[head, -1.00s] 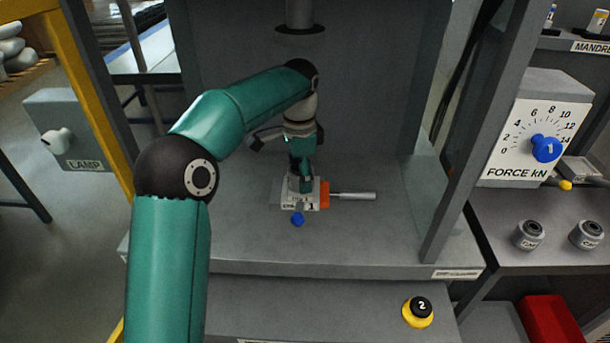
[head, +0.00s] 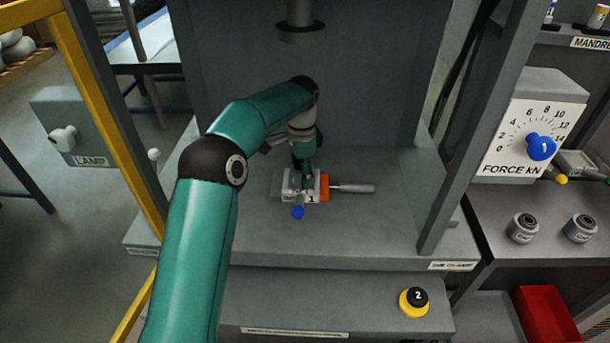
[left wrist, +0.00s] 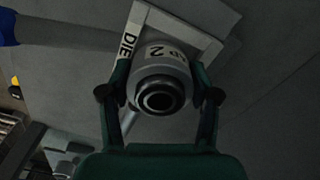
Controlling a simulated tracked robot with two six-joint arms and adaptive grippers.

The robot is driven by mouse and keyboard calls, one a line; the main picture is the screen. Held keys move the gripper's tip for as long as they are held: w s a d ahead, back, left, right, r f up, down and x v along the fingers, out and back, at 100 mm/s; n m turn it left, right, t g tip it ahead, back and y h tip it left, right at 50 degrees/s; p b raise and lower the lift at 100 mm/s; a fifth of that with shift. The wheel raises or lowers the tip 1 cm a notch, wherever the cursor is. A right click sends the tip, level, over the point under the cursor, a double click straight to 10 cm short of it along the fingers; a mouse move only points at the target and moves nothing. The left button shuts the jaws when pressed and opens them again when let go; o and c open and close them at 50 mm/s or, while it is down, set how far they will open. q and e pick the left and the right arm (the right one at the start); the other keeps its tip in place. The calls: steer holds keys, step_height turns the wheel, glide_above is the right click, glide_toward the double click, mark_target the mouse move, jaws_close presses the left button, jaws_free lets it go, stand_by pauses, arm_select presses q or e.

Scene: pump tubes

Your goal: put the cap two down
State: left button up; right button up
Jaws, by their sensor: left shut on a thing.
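Cap two (left wrist: 160,72) is a grey cylinder with a "2" label and a dark ringed bore, and it sits between the fingers of my left gripper (left wrist: 158,95). My left gripper is shut on it. Behind the cap in the left wrist view is the pale die block (left wrist: 203,20). In the head view my left gripper (head: 304,172) points down at the die block (head: 289,187) on the press bed; the cap is mostly hidden there. I cannot tell whether cap and die touch. My right gripper is not in view.
An orange part (head: 324,187) with a grey handle (head: 354,188) and a blue knob (head: 298,212) adjoin the die. The press ram (head: 299,14) hangs above. Two dark-topped grey parts (head: 523,228) stand on the right shelf. The bed's front is clear.

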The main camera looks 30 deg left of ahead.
arm_select(q)
steer(key=shift+w+a+f, duration=0.1)
steer(key=shift+w+f, duration=0.1)
steer(key=shift+f, duration=0.1)
steer(key=shift+f, duration=0.15)
steer(key=shift+s+f, duration=0.25)
steer(key=shift+f, duration=0.35)
steer(key=o, duration=1.4)
steer(key=shift+f, duration=0.1)
steer(key=shift+o, duration=0.2)
steer(key=shift+w, duration=0.1)
steer(key=shift+r, duration=0.25)
